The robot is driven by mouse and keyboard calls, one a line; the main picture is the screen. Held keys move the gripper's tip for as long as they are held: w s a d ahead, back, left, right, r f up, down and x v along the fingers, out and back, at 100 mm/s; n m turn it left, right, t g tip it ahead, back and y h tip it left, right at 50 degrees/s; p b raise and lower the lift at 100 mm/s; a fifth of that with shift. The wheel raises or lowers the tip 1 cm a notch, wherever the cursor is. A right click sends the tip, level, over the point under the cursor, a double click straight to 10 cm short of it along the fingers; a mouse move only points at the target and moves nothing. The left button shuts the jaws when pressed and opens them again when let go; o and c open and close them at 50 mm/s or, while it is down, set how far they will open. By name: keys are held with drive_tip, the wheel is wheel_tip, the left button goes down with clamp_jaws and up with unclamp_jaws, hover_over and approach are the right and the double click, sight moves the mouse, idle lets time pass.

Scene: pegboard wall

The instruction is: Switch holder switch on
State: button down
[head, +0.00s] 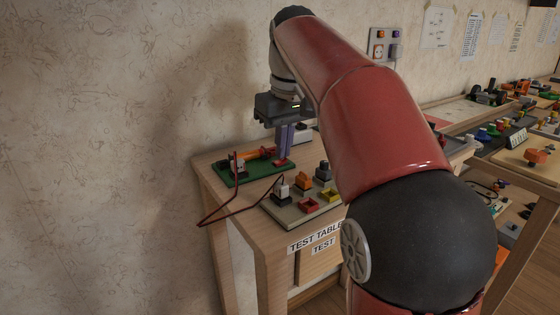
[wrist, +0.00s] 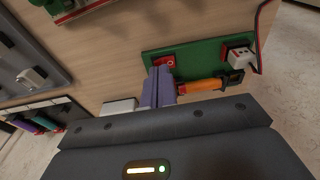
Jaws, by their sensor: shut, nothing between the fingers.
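A green board (wrist: 205,55) on the table carries a small red rocker switch (wrist: 164,61) at its left end in the wrist view. An orange cylinder lies in a black holder (wrist: 210,82) on the same board. In the head view the green board (head: 238,173) is at the table's left, with the red switch (head: 281,163) at its right end. My gripper (head: 284,156) points down over that end, and its shut, empty fingers (wrist: 160,74) are right by the switch. I cannot tell whether they touch it. The switch's exact tilt is too small to read.
A beige board (head: 300,216) with several coloured parts stands just in front. A dark red wire (head: 222,214) loops from the green board over the table's left edge. The wall is close behind. The table front (head: 325,250) is labelled "TEST TABLE".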

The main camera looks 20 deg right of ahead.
drive_tip(key=shift+f, duration=0.25)
drive_tip(key=shift+r, duration=0.1)
wheel_tip(320, 180, up, 5)
drive_tip(key=p, duration=0.5)
drive_tip(key=shift+r+p, duration=0.1)
drive_tip(key=shift+p, duration=0.2)
drive_tip(key=shift+r+p, duration=0.4)
drive_tip(key=shift+r, duration=0.45)
drive_tip(key=shift+s, duration=0.1)
